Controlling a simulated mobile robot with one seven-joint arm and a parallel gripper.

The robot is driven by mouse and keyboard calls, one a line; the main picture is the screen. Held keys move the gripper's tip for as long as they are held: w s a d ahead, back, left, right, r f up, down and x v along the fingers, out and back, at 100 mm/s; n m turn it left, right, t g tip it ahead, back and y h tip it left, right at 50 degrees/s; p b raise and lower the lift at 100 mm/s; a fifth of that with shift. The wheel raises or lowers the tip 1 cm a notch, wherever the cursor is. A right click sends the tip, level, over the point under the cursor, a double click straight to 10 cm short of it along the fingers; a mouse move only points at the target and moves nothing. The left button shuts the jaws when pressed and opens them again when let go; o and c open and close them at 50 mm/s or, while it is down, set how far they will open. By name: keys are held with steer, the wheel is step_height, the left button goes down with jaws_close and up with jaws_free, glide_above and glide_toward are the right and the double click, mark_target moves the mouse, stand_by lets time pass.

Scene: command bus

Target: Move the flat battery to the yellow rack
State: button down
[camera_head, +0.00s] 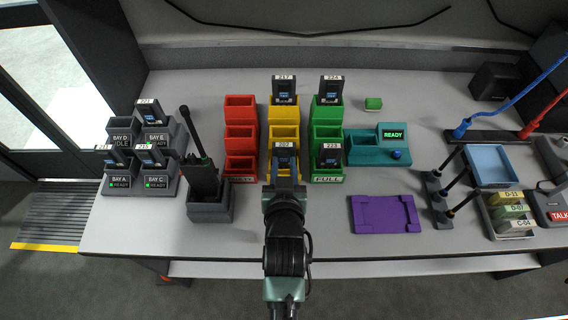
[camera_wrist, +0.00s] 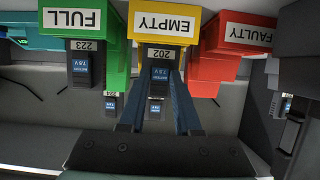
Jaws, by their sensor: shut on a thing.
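My gripper (camera_wrist: 158,100) is shut on a dark battery with a blue panel (camera_wrist: 158,75), its label reading like 202. In the head view this battery (camera_head: 286,158) is upright at the front of the yellow rack (camera_head: 284,131), over its front compartment. My gripper and arm hide that compartment, so I cannot tell how deep the battery sits. The yellow rack's label reads EMPTY in the wrist view (camera_wrist: 165,24). Another battery (camera_head: 282,88) stands in its back compartment; the middle one is empty.
The red rack (camera_head: 240,132) is left of the yellow rack, with empty compartments. The green rack (camera_head: 328,132) is close on the right and holds two batteries. A radio (camera_head: 201,178) stands front left, beside charging bays (camera_head: 150,185). A purple tray (camera_head: 384,214) lies right.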

steer(key=shift+f, duration=0.25)
stand_by(0.3)
steer(key=c, duration=0.5)
jaws_free()
steer(key=v, duration=1.3)
